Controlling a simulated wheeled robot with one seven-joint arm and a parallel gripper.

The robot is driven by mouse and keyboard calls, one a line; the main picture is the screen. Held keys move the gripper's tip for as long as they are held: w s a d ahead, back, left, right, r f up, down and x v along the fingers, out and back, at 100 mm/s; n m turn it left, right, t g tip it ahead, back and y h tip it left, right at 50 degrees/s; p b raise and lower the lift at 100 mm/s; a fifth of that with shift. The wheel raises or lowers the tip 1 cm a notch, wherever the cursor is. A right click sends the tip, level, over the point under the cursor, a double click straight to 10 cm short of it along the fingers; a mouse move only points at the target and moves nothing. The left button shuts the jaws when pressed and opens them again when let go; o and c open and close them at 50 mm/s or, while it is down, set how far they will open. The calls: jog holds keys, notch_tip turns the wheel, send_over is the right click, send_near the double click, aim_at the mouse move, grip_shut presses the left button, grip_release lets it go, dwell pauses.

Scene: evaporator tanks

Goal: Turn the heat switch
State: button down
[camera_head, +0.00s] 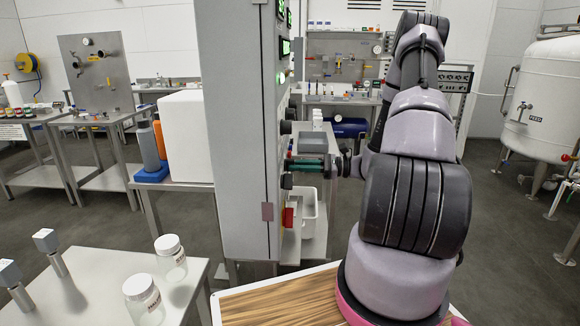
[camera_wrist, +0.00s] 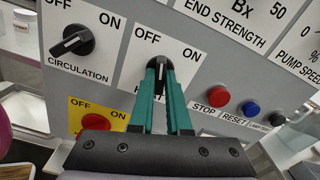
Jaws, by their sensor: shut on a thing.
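The heat switch (camera_wrist: 158,70) is a black rotary knob on a white plate marked OFF, ON and a partly covered HEAT label. It is on the grey control panel, at the middle of the wrist view. My gripper (camera_wrist: 161,66) has teal fingers shut on the knob from both sides, with the fingertips close to the panel. The knob's pointer looks roughly upright, but the fingers hide part of it. In the head view my gripper (camera_head: 292,160) reaches the right-facing front of the tall grey cabinet (camera_head: 235,130), and the knob is hidden there.
The circulation switch (camera_wrist: 72,42) is just left of the heat switch. A red stop button (camera_wrist: 221,95) and a blue reset button (camera_wrist: 250,107) are to the right. A yellow plate with a red knob (camera_wrist: 98,124) is below left. A white bin (camera_head: 309,205) stands under my gripper.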

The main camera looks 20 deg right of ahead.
jog(key=shift+d, duration=0.1)
jog(key=shift+n, duration=2.8)
jog(key=c, duration=0.8)
grip_release()
